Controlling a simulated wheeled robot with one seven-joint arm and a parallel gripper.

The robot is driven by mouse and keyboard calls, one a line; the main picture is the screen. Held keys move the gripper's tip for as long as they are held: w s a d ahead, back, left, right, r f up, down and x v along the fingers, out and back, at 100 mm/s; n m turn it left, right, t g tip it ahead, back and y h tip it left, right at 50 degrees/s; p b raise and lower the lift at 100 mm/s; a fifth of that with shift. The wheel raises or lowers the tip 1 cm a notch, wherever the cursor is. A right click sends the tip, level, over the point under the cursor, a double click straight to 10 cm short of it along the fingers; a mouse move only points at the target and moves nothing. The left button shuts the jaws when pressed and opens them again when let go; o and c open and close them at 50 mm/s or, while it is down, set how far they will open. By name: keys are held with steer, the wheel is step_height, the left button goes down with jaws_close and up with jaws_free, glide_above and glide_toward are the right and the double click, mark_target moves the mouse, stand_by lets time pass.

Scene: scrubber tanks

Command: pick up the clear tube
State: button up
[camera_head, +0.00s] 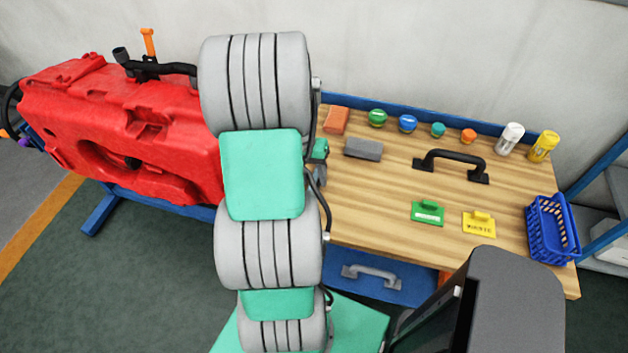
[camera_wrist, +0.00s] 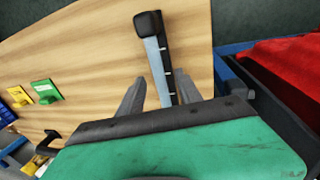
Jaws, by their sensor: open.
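In the wrist view, a long narrow piece (camera_wrist: 158,62) with a black end block, a pale grey-blue strip and small white marks along a dark side appears to lie on the wooden bench top (camera_wrist: 85,75). It looks like the clear tube. My gripper (camera_wrist: 160,82) is open, with one grey finger on each side of the lower part of this piece. I cannot tell how far above it the fingers are. Its lower end is hidden behind my gripper. In the head view my arm hides this piece.
The red tank (camera_head: 120,130) stands left of the bench. On the bench are a grey block (camera_head: 363,149), a black handle (camera_head: 451,165), green (camera_head: 427,213) and yellow (camera_head: 479,223) tags, a blue basket (camera_head: 550,228), and white (camera_head: 509,139) and yellow (camera_head: 543,146) bottles.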

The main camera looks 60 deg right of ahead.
steer(key=shift+f, duration=0.15)
steer(key=shift+c, duration=0.3)
jaws_close()
